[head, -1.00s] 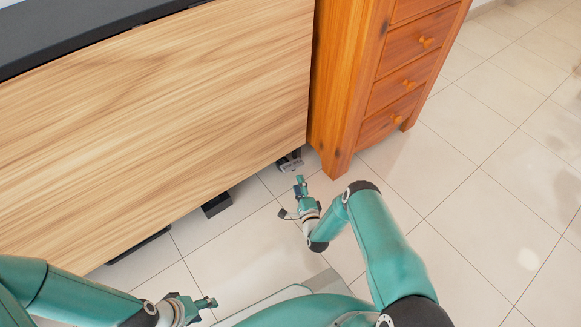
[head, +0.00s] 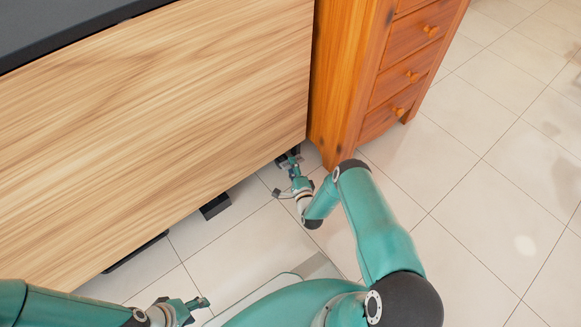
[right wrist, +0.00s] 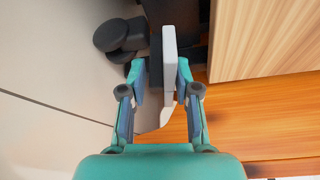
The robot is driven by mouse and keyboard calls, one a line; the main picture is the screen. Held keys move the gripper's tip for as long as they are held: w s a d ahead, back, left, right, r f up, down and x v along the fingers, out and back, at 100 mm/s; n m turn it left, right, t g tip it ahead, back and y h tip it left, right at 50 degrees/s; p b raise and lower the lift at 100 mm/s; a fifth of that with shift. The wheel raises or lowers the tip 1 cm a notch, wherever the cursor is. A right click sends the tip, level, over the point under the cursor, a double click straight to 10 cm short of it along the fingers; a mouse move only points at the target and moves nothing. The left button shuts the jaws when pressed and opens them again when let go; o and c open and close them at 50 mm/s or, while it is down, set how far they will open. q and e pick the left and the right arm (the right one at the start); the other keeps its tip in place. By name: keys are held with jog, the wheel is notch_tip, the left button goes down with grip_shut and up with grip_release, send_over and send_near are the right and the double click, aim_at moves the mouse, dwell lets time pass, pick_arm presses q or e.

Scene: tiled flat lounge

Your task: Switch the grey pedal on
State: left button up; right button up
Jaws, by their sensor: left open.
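The grey pedal (right wrist: 169,62) shows in the right wrist view as a light grey bar between the fingertips of my right gripper (right wrist: 162,72). The right-hand finger is close beside it; I cannot tell if they touch. A gap shows on the left side, so the gripper looks open around the pedal. In the head view my right gripper (head: 289,162) reaches down to the floor under the wooden panel's lower right corner, and the pedal is mostly hidden there. My left gripper (head: 194,306) is open and empty at the bottom left, far from the pedal.
A large wooden panel (head: 150,120) with a dark top stands on the left. An orange wooden drawer cabinet (head: 340,80) stands right beside the pedal. Black round parts (right wrist: 115,36) lie near the pedal. The tiled floor (head: 480,220) on the right is clear.

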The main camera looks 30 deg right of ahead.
grip_shut()
jog(key=shift+s+f+n+t+h, duration=0.15)
jog(key=shift+n+t+h, duration=0.2)
jog(key=shift+n, duration=0.55)
jog(key=n+t, duration=0.1)
jog(key=n, duration=0.2)
jog(key=shift+a+f, duration=0.1)
jog(key=o, duration=0.5)
grip_release()
